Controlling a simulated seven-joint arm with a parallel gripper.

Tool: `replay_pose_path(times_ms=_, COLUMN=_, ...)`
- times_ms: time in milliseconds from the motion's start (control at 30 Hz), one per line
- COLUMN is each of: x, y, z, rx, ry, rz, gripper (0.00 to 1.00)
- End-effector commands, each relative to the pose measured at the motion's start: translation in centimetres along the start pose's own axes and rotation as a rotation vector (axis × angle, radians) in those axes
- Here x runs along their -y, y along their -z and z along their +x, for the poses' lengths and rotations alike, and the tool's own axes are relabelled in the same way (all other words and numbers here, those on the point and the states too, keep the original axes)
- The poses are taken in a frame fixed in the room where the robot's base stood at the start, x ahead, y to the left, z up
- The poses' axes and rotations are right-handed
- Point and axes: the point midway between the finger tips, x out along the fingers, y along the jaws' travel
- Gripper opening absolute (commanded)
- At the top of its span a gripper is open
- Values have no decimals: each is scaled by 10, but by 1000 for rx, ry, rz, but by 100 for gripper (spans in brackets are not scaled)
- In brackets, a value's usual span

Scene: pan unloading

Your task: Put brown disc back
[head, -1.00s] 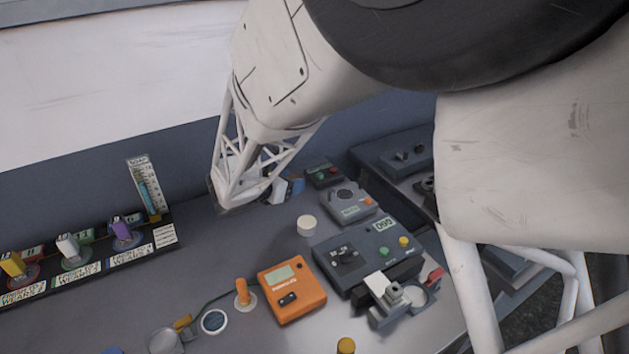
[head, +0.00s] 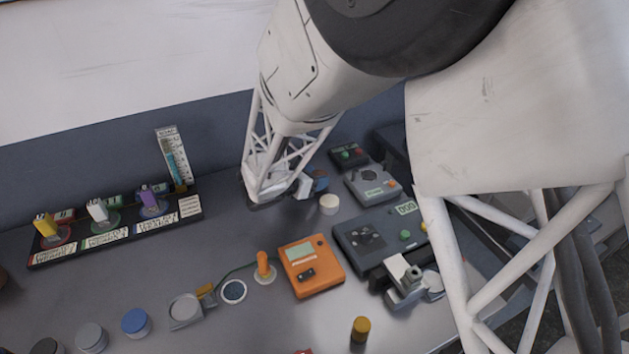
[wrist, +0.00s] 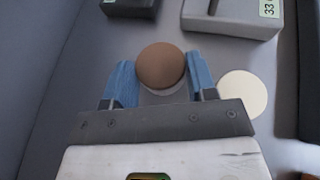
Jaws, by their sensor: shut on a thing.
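The brown disc (wrist: 161,66) is between the two blue fingers of my gripper (wrist: 160,84) in the wrist view. The fingers are shut on its sides. A thin pale rim shows under its near edge; I cannot tell whether it belongs to the disc or the surface below. In the head view my gripper (head: 314,182) is low over the back of the bench, and its own structure mostly hides the disc there.
A cream round piece (wrist: 243,93) stands close right of my gripper; it also shows in the head view (head: 328,204). Grey boxes (head: 373,185) stand behind and right. An orange meter (head: 311,267) is nearer. A labelled rack (head: 115,225) lies left. Bench between is clear.

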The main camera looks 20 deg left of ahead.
Motion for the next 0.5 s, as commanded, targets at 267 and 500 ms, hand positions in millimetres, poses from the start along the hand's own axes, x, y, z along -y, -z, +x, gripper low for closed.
replay_pose_path(times_ms=267, x=0, y=14, z=6, rx=0, ry=0, rz=0, gripper=20)
replay_pose_path(times_ms=500, x=0, y=14, z=6, rx=0, ry=0, rz=0, gripper=20)
